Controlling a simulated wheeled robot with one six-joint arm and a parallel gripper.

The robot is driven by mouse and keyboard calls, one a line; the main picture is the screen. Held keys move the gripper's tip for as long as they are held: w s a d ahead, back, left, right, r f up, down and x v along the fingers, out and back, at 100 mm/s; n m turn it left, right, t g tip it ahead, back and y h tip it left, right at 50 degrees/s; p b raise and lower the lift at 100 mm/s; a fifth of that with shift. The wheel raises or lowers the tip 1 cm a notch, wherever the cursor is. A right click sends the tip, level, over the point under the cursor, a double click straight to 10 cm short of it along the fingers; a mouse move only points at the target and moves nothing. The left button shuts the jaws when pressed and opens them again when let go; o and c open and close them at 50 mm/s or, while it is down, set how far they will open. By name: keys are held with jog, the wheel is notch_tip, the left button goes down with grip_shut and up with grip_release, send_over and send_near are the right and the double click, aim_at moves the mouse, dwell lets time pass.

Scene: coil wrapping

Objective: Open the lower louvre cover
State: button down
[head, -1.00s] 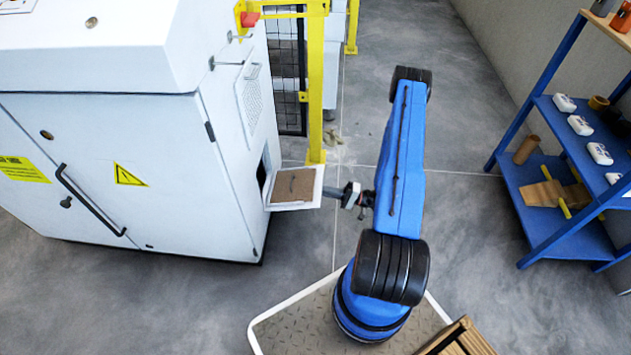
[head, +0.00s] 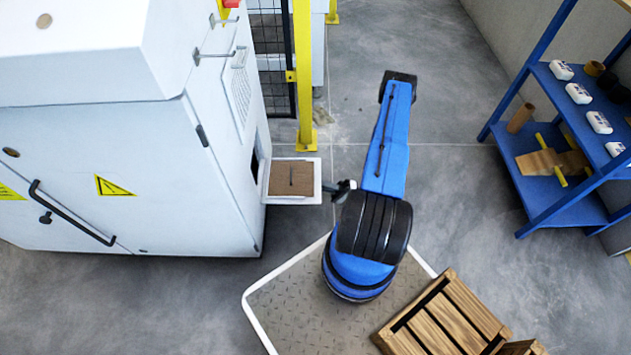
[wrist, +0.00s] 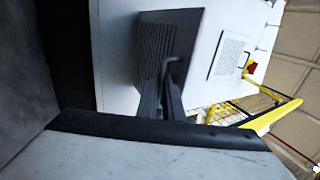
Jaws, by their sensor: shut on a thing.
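The lower louvre cover (head: 313,193) sticks out from the machine's right side in the head view, roughly level, with its white rim and brown inner face turned up. A dark opening (head: 257,164) shows in the machine wall behind it. In the wrist view the cover's grey slatted face (wrist: 158,42) is in front of my fingers. My gripper (wrist: 172,82) is shut on the cover's small hooked handle (wrist: 176,66). In the head view my gripper is at the cover's outer edge, small and partly hidden by my arm.
The white machine (head: 150,140) fills the left. A perforated upper panel (wrist: 229,56) is on its side wall. A yellow post (head: 305,75) with black mesh stands just behind the cover. A blue shelf (head: 560,150) is at the right.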

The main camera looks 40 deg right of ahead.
jog(key=shift+a+f, duration=0.1)
jog(key=shift+f, duration=0.25)
jog(key=c, duration=1.9)
grip_release()
jog(key=s+d, duration=0.3)
jog(key=d, duration=0.1)
jog(key=s+d+f, duration=0.1)
jog(key=s+d, duration=0.1)
jog(key=d, duration=0.2)
jog(key=s+d, duration=0.3)
jog(key=d, duration=0.1)
jog(key=shift+s+f, duration=0.15)
jog(key=shift+s, duration=0.15)
